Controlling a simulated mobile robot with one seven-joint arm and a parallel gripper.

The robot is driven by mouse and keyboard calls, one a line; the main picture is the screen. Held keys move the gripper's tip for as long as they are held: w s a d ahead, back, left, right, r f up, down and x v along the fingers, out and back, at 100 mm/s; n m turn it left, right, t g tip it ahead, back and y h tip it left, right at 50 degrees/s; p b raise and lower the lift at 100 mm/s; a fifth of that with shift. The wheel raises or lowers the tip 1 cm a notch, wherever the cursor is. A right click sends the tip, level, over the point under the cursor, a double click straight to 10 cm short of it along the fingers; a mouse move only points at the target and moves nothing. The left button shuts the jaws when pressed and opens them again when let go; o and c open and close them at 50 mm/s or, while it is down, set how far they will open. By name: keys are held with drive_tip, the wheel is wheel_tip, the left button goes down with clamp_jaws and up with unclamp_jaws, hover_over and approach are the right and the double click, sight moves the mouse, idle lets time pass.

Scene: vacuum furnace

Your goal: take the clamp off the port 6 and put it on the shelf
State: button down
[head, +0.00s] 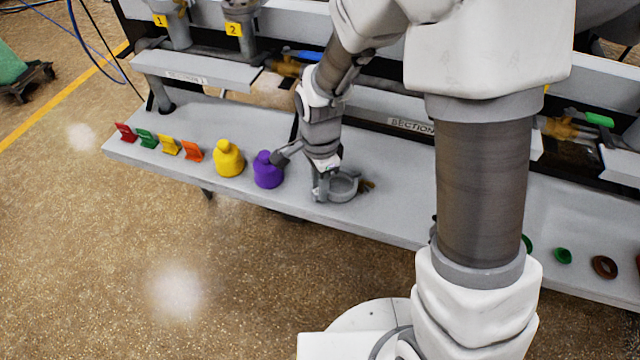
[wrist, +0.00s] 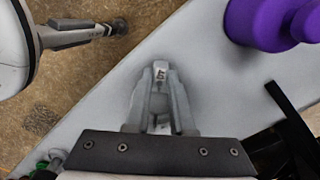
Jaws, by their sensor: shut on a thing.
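The clamp (head: 344,184) is a grey ring with a brass-coloured piece on its right side. In the head view it is at the front part of the long grey shelf (head: 400,216), right of the purple bottle. My gripper (head: 321,188) points down and is shut on the left side of the clamp. The clamp is on the shelf or just above it; I cannot tell which. In the wrist view the gripper fingers (wrist: 160,105) are close together over the grey shelf surface, and the clamp's ring cannot be made out. Port 6 cannot be identified in either view.
A purple bottle (head: 267,170) stands close left of my gripper, with a yellow bottle (head: 228,158) beyond it. Several coloured tags line the shelf's left end. Green and brown rings (head: 604,267) lie at the right. Ports labelled 1 and 2 (head: 234,30) are at the back.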

drive_tip(key=shift+f, duration=0.2)
drive_tip(key=c, duration=0.7)
unclamp_jaws()
drive_tip(key=shift+r, duration=0.1)
wheel_tip(320, 180, up, 17)
drive_tip(key=p, duration=0.6)
drive_tip(key=shift+r, duration=0.15)
